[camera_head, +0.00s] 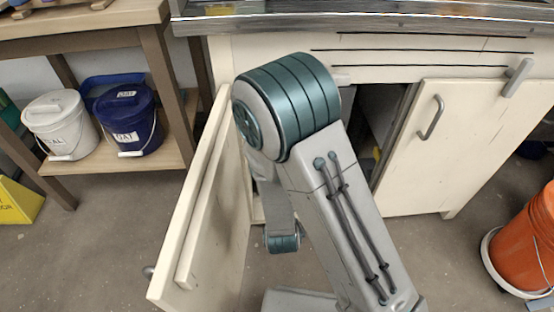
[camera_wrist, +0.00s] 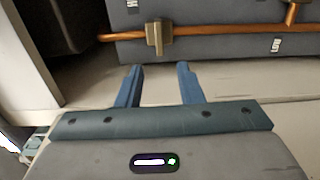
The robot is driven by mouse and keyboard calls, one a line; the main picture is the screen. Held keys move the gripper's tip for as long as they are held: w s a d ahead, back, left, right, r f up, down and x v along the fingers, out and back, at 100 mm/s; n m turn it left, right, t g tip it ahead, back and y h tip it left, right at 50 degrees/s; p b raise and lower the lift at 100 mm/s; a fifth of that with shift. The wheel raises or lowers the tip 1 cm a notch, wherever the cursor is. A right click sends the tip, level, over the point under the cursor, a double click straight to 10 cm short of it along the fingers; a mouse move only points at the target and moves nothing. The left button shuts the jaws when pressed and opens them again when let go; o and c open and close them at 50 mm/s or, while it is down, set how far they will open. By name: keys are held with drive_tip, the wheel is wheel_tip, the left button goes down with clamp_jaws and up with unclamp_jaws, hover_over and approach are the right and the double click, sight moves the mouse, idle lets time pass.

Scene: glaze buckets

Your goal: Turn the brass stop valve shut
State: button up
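In the wrist view, a brass valve (camera_wrist: 155,40) with a blocky, squarish body sits on a horizontal copper pipe (camera_wrist: 215,32). My gripper (camera_wrist: 160,68) has two blue fingers spread apart with nothing between them. The fingertips point toward the valve, and the valve lies just beyond them, roughly centred on the gap. They do not appear to touch it. In the head view my arm reaches into the open cabinet, and my gripper and the valve are hidden behind it.
The left cabinet door (camera_head: 215,215) stands open close beside my arm. The right door (camera_head: 455,140) is at the other side of the opening. Grey labelled boxes or panels (camera_wrist: 210,14) lie behind the pipe. An orange bucket (camera_head: 530,240) stands at right; white (camera_head: 58,125) and blue (camera_head: 125,115) buckets are shelved left.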

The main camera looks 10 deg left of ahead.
drive_tip(key=shift+s+r+p, duration=0.2)
drive_tip(key=shift+r+p, duration=0.05)
drive_tip(key=shift+p, duration=0.75)
drive_tip(key=p+v, duration=0.2)
drive_tip(key=p, duration=0.4)
drive_tip(key=shift+d+f, duration=0.1)
drive_tip(key=shift+f, duration=0.05)
drive_tip(key=shift+f, duration=0.1)
